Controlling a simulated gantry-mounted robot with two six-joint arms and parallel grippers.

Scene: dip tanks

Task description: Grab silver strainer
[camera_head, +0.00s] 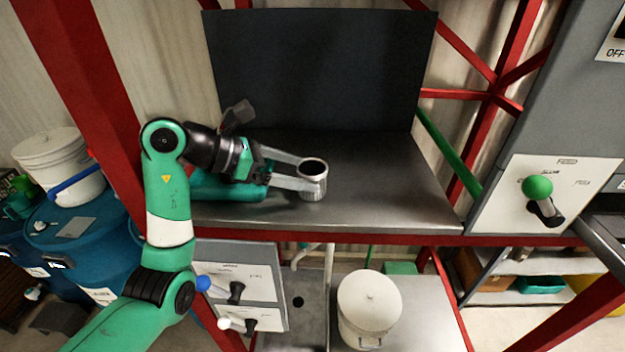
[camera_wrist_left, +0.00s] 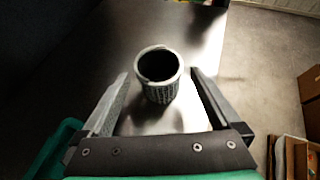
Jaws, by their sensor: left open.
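The silver strainer (camera_head: 312,180) is a small upright cylinder with a dark open top, standing on the metal shelf (camera_head: 390,190). In the left wrist view the strainer (camera_wrist_left: 159,76) sits between the two fingers of my left gripper (camera_wrist_left: 159,82), with a gap showing on each side. My left gripper (camera_head: 300,178) is open around the strainer in the head view, its fingers reaching from the left. The far finger is partly hidden there. My right gripper is not in view.
A dark panel (camera_head: 320,70) stands behind the shelf. A white lidded bucket (camera_head: 368,302) stands below the shelf front. A control box with a green-knobbed lever (camera_head: 538,188) is at the right. Red frame posts flank the shelf. The shelf's right part is clear.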

